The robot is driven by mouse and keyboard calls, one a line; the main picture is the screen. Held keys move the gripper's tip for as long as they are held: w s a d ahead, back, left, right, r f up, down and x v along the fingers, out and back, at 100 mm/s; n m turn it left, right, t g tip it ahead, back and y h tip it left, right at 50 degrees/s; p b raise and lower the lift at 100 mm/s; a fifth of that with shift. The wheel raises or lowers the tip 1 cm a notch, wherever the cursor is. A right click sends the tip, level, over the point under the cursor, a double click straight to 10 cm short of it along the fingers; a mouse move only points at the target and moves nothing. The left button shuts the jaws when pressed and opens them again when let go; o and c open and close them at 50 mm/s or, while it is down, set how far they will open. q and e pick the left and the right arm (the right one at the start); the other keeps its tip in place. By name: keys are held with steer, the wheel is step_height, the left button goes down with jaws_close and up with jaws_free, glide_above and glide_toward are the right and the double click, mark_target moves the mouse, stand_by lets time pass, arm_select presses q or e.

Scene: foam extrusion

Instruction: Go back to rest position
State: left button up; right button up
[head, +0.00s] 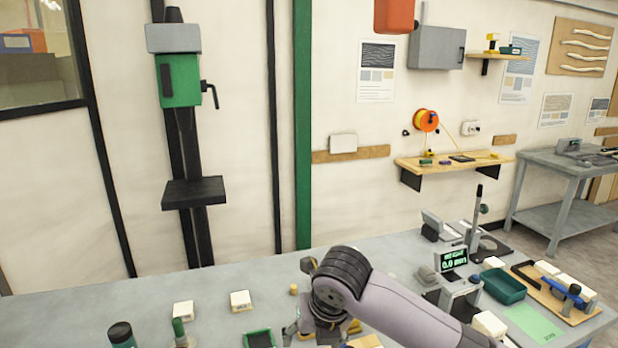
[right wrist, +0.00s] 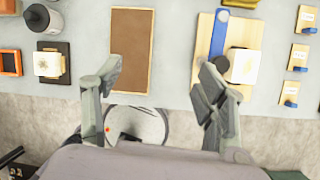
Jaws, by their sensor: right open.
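My right gripper (head: 322,326) hangs over the front middle of the grey workbench (head: 225,275) in the head view, its arm coming in from the right. The arm hides part of the bench, and the fingertips are hard to make out there. In the right wrist view the right gripper (right wrist: 160,82) shows two grey fingers spread wide, with nothing between them. A brown rectangular board (right wrist: 133,50) lies on the bench below, beyond the fingertips. My left gripper is not in the head view.
White blocks (head: 240,300) stand on the bench. A height display (head: 454,259), a green tray (head: 503,286) and a wooden board with white blocks stand right. In the wrist view, a white block (right wrist: 49,64) sits left and a wooden board with a blue bar (right wrist: 219,34) right.

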steer(key=s+d+f+m+y, duration=0.2)
steer(key=s+f+m+y, duration=0.1)
steer(key=s+f+m, duration=1.15)
steer(key=s+d+f+m+h, duration=0.2)
steer(key=s+d+f+m, duration=0.1)
steer(key=s+d+m, duration=0.55)
steer(key=s+d+f+m+h, duration=0.25)
steer(key=s+d+m, duration=0.35)
steer(key=d+m, duration=0.5)
step_height(320, 180, down, 31)
steer(key=s+a+m+g+b, duration=0.1)
steer(key=a+m+g+b, duration=0.1)
steer(key=b, duration=0.4)
arm_select(q)
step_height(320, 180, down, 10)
steer(key=b, duration=0.4)
arm_select(e)
steer(key=s+d+f+g, duration=0.1)
steer(key=s+d+f, duration=0.2)
steer(key=s+f, duration=1.4)
step_height(320, 180, down, 4)
steer(key=shift+d+r+n, duration=0.1)
steer(key=shift+d+n, duration=0.1)
steer(key=shift+n, duration=0.1)
